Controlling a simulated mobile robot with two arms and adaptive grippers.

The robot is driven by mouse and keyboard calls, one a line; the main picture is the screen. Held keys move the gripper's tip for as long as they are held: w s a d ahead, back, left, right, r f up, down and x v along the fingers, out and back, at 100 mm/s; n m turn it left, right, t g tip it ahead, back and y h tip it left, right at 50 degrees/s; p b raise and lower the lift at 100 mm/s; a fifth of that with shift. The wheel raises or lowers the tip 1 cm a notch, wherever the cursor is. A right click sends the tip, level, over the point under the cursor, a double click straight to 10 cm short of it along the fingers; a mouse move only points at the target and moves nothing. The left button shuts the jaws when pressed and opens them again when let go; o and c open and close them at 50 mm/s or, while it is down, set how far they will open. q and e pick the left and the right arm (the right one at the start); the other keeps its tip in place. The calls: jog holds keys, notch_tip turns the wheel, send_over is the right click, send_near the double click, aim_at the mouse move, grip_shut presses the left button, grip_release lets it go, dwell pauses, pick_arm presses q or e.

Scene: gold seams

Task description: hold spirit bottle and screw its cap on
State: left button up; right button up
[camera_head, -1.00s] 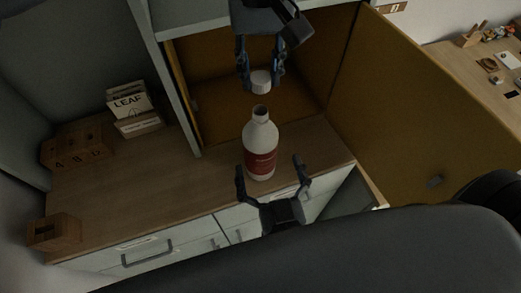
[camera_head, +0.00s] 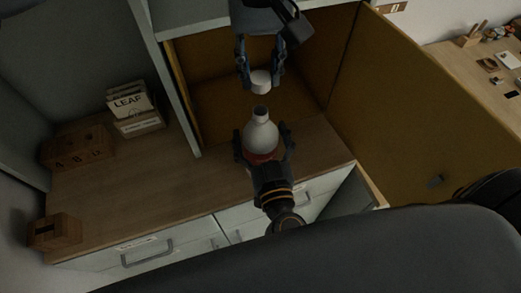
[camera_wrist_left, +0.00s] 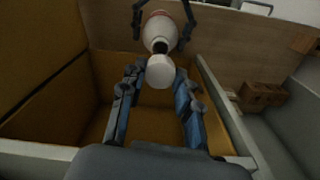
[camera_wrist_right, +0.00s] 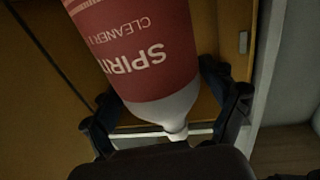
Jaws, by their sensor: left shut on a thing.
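The left wrist view also shows the cap (camera_wrist_left: 160,71) between the fingertips. My right gripper (camera_head: 264,147) has its fingers on both sides of the bottle's body, still spread, with a gap at the right finger.
An orange-lined cabinet niche (camera_head: 230,100) lies behind the bottle, with its open door (camera_head: 420,110) at the right. Wooden boxes (camera_head: 78,147) and a LEAF card holder (camera_head: 135,112) stand at left. The counter (camera_head: 150,185) between is clear. Drawers are below.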

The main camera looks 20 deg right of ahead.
jog(key=c, duration=1.2)
pick_arm(q)
send_over(261, 109)
jog(key=shift+a+f, duration=0.1)
jog(key=shift+f, duration=2.4)
pick_arm(e)
jog(key=shift+o, duration=0.2)
pick_arm(q)
jog(key=shift+f, duration=0.1)
jog(key=shift+f, duration=0.8)
jog(key=shift+f, duration=0.55)
pick_arm(e)
grip_shut()
pick_arm(q)
jog(key=m, duration=0.5)
jog(key=shift+m, duration=0.3)
jog(key=m, duration=0.7)
jog(key=shift+m, duration=0.3)
